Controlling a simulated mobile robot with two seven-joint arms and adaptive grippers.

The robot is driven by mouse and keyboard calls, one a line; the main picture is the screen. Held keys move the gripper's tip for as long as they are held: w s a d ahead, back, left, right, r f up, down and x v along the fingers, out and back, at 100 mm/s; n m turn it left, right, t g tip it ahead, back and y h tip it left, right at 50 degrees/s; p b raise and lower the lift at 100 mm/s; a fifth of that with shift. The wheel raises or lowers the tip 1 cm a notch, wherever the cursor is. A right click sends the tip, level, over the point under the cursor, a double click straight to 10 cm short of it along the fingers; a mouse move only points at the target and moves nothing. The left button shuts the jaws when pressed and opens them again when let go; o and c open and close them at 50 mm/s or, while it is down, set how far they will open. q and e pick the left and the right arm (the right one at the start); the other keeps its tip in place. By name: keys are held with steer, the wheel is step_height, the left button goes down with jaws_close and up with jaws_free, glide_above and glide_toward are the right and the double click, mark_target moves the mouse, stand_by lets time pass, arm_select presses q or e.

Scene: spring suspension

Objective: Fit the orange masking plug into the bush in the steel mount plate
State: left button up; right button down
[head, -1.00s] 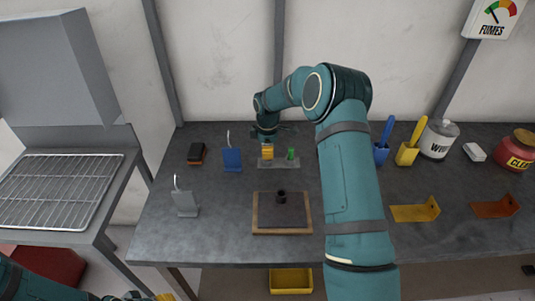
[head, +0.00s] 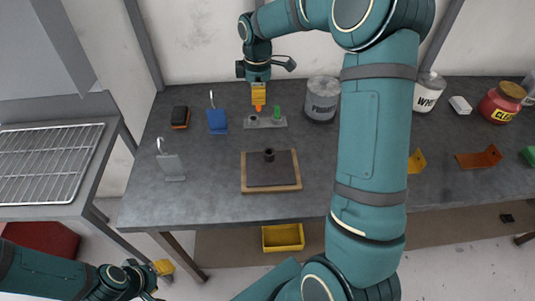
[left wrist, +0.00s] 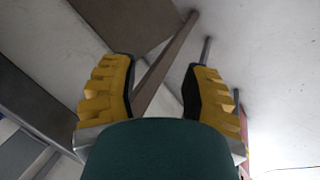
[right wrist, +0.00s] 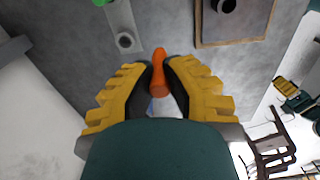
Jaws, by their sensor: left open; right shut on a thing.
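The orange plug (right wrist: 158,75) is between the yellow fingers of my right gripper (right wrist: 160,64). In the head view the right gripper (head: 258,97) hangs above the grey holder strip (head: 251,123), and the plug's orange tip (head: 258,108) shows below the fingers. A green plug (head: 277,113) stands upright at the strip's right end. The dark bush (head: 269,155) stands upright on a dark plate (head: 271,174) with a wooden border, nearer me than the strip. My left gripper (left wrist: 160,88) is open and empty, low at the left, off the table.
A grey tin (head: 322,100) is right of the strip. My right arm covers part of the table. Bare tabletop lies between strip and plate.

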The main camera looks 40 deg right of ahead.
steer(key=s+a+b, duration=0.2)
steer(key=s+a, duration=0.1)
steer(key=s, duration=0.7)
steer(key=shift+s+a+f+b, duration=0.15)
steer(key=shift+f+b, duration=0.5)
steer(key=shift+f, duration=1.8)
steer(key=shift+a+f+b, duration=0.1)
steer(key=shift+f+b, duration=0.55)
steer(key=shift+f, duration=1.75)
steer(key=shift+f, duration=0.2)
steer(key=c, duration=1.1)
jaws_free()
steer(key=shift+r, duration=0.1)
